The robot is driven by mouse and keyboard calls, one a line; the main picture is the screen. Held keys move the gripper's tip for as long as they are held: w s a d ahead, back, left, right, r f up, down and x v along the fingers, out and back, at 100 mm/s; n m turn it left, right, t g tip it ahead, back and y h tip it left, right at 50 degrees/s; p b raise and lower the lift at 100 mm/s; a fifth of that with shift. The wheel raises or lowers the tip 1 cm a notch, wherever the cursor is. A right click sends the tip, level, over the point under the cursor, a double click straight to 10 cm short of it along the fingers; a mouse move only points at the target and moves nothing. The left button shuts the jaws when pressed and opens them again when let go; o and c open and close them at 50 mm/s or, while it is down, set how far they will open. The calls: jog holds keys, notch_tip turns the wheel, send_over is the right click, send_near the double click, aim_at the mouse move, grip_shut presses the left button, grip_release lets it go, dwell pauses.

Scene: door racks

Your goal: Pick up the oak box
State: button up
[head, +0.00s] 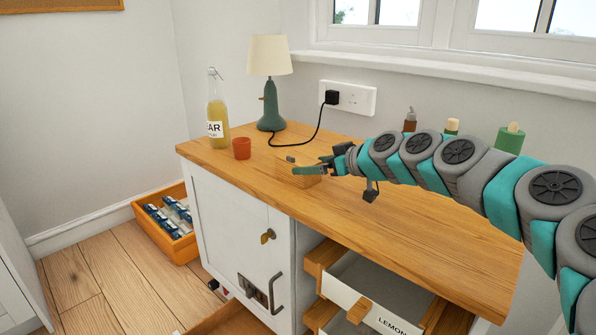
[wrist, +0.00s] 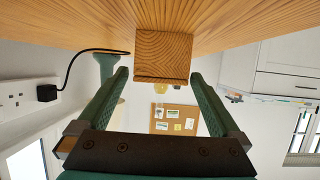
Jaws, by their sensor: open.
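The fingers partly cover the box in the head view. I cannot tell how far the tips reach along its sides.
The lamp's black cord runs to a wall socket (head: 347,97). Open drawers (head: 365,285) stick out below the worktop (head: 420,220). Its front right is clear.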

aim_at(302, 162)
jog(key=x, duration=0.3)
jog(key=p+x, duration=0.1)
jog(key=x, duration=0.1)
jog(key=shift+w+a+r, duration=0.15)
jog(key=shift+w+a, duration=0.05)
jog(key=shift+a, duration=0.2)
grip_shut()
dwell(0.5)
jog(key=shift+r, duration=0.15)
